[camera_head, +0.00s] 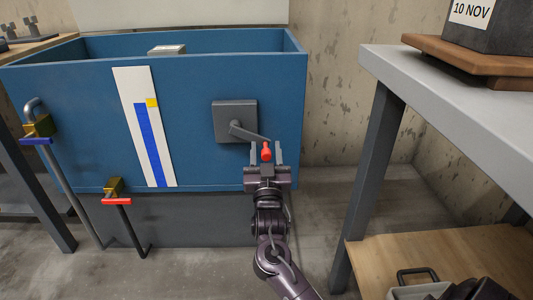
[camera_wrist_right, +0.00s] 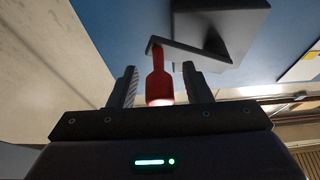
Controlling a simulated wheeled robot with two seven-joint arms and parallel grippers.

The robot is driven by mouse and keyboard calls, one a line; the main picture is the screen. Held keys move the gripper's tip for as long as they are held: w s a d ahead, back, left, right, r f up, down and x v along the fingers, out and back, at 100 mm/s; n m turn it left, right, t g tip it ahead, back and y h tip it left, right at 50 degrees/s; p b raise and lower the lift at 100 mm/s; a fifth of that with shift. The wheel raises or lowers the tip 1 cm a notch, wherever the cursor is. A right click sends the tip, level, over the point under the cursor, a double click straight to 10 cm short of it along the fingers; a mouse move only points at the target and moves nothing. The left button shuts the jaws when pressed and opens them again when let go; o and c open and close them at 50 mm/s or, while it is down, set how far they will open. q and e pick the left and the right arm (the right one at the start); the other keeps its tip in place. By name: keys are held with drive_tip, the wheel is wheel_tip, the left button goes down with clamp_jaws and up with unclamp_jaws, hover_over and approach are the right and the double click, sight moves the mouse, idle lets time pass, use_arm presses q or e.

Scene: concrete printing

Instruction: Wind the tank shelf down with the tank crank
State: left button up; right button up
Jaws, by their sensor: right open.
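The tank crank (camera_head: 243,131) is a grey arm on a square grey plate on the blue tank's front, with a red handle (camera_head: 266,152) at its lower right end. My right gripper (camera_head: 266,155) is open with the red handle between its fingers. In the right wrist view the red handle (camera_wrist_right: 159,85) stands between the two fingers (camera_wrist_right: 160,88), with gaps on both sides. The blue tank (camera_head: 70,110) has a white gauge strip (camera_head: 127,85) with a blue bar and a yellow mark. The tank shelf cannot be made out. My left gripper is not in view.
A brass valve with a blue lever (camera_head: 36,141) and one with a red lever (camera_head: 117,201) sit at the tank's left. A grey table (camera_head: 440,95) bears a dark block (camera_head: 495,28) at right. A wooden lower shelf (camera_head: 450,262) is below it.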

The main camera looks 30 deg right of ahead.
drive_tip(key=shift+w+d+r, duration=0.15)
drive_tip(key=shift+w+d, duration=0.05)
drive_tip(key=shift+w, duration=0.05)
clamp_jaws()
idle(0.3)
